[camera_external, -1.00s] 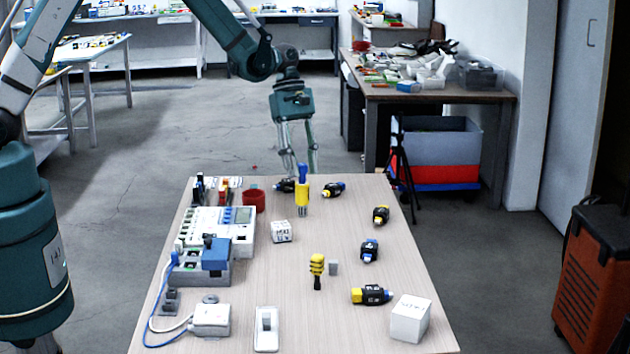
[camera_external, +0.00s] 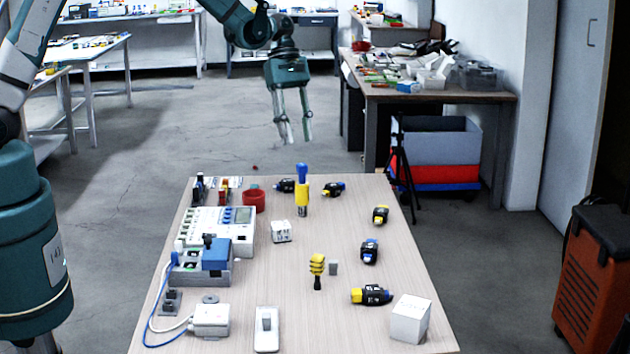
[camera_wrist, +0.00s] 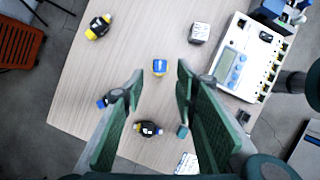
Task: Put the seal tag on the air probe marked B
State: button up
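Several black probes with yellow and blue ends lie on the table: one at the front right (camera_external: 371,294), one at mid right (camera_external: 369,251), one farther back (camera_external: 381,215), and two at the far edge (camera_external: 334,189) (camera_external: 285,185). A yellow probe with a blue top (camera_external: 302,190) stands upright near the far edge. A yellow and black piece (camera_external: 317,266) stands near the middle. No letter is legible, and I cannot tell which thing is the seal tag. My gripper (camera_external: 295,138) is open and empty, above and beyond the far edge; its spread fingers (camera_wrist: 160,74) also show in the wrist view.
A white meter (camera_external: 215,231), a grey and blue device (camera_external: 214,258) and a white box with cables (camera_external: 210,320) line the left side. A red cup (camera_external: 253,200), a marked white cube (camera_external: 281,231) and a plain white cube (camera_external: 410,319) also stand there.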

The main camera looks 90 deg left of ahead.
jog(key=shift+v, duration=1.75)
jog(key=shift+d, duration=0.1)
jog(key=s+d+r+m+t+y, duration=0.1)
jog(key=s+d+r+m, duration=0.45)
jog(key=d+r, duration=0.35)
jog(key=s+d+r+m+t+y, duration=0.15)
jog(key=s+d+r+m, duration=0.35)
jog(key=d, duration=0.5)
jog(key=s+d+r+m+t, duration=0.1)
jog(key=s+d+m, duration=0.5)
jog(key=s, duration=0.4)
jog(key=s+d+r+m+t+y, duration=0.1)
jog(key=s+d+m+t, duration=0.1)
jog(key=s+d+m, duration=0.4)
jog(key=shift+s+d+r, duration=0.25)
jog(key=shift+s+d, duration=0.5)
jog(key=shift+s, duration=1.45)
jog(key=shift+y, duration=0.25)
